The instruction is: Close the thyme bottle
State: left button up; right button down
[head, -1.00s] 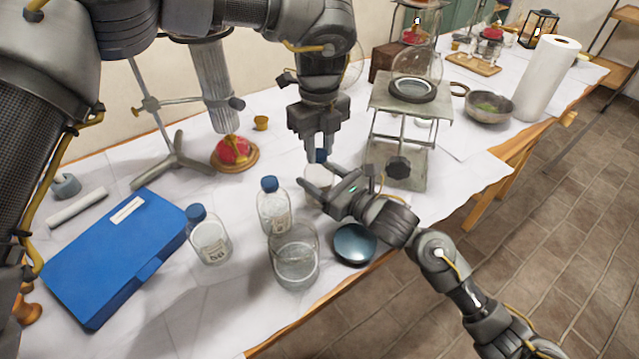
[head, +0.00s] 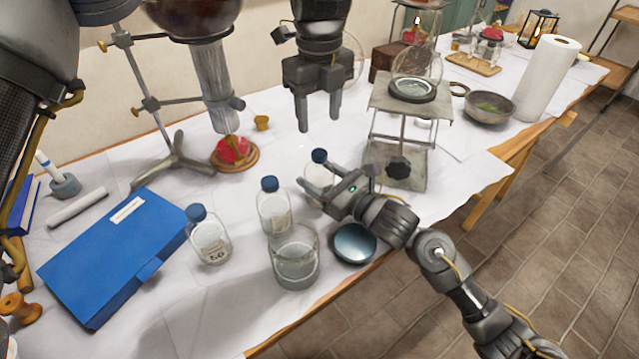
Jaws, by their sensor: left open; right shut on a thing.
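A clear bottle (head: 316,172) with a blue cap (head: 319,156) stands upright on the table, partly hidden by my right gripper (head: 307,180). My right gripper is shut around its body. The blue cap sits on the mouth of this bottle; I cannot tell how tight it is. My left gripper (head: 318,124) is open and empty, above the cap and apart from it. Two more clear bottles with blue caps, a middle one (head: 272,212) and a left one (head: 210,240), stand to the left. I cannot read which label says thyme.
A glass beaker (head: 296,262) and a dark blue dish (head: 355,243) stand near the table's front edge. A metal stand (head: 398,165) is close on the right. A blue case (head: 115,255) lies at the left. A red-topped burner (head: 234,152) stands behind.

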pick_arm(q)
jog(key=shift+r, duration=2)
pick_arm(e)
jog(key=shift+c, duration=1.5)
grip_release()
pick_arm(q)
jog(key=shift+f+b, duration=0.55)
jog(key=shift+f, duration=0.05)
pick_arm(e)
jog(key=v, duration=1.1)
pick_arm(q)
jog(key=shift+s+f, duration=0.1)
pick_arm(e)
jog(key=shift+a+f, duration=0.1)
